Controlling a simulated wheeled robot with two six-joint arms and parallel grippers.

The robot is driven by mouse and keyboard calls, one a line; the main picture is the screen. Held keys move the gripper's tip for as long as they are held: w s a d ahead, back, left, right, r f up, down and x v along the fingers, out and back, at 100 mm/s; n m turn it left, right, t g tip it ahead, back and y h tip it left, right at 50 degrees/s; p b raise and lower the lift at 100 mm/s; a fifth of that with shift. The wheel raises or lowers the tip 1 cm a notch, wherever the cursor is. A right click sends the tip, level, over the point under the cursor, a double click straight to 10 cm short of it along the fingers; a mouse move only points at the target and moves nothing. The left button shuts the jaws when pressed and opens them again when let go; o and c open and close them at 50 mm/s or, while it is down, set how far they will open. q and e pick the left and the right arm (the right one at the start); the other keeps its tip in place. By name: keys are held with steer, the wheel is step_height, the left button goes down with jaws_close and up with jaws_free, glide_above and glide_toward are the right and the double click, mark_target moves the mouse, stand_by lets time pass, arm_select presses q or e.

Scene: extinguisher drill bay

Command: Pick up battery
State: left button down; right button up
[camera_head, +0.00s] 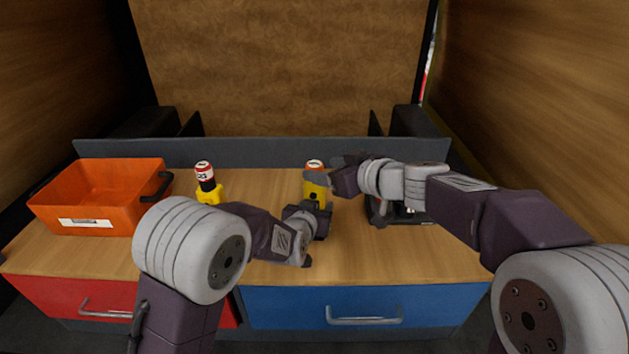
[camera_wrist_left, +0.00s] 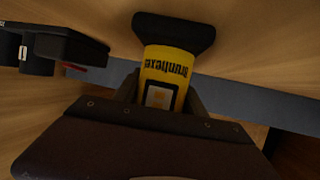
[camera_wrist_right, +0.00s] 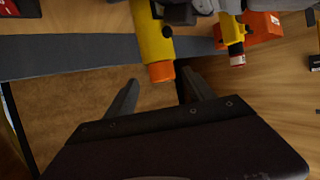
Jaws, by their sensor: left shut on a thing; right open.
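The battery (camera_head: 206,182), with a red and white top over a black band, stands upright in a yellow holder (camera_head: 210,195) on the workbench; it also shows in the right wrist view (camera_wrist_right: 237,58). My left gripper (camera_head: 318,208) is shut on a yellow torch (camera_head: 314,188), held upright at the bench's middle. Its black head and lettered yellow body (camera_wrist_left: 165,67) show between the jaws in the left wrist view. My right gripper (camera_head: 340,168) is open beside the torch's orange end cap (camera_wrist_right: 161,72), with its fingers around the cap's end but apart from it.
An orange bin (camera_head: 148,215) with a black handle stands at the left of the bench. A dark device (camera_head: 412,216) stands at the right, partly hidden by my right arm. A grey rail (camera_head: 260,152) runs along the back. The bench front (camera_head: 360,260) is clear.

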mark_target(307, 165)
steer(key=x, duration=0.7)
steer(key=shift+a+r, duration=0.25)
steer(key=shift+r, duration=0.1)
steer(key=shift+c, duration=0.3)
jaws_close()
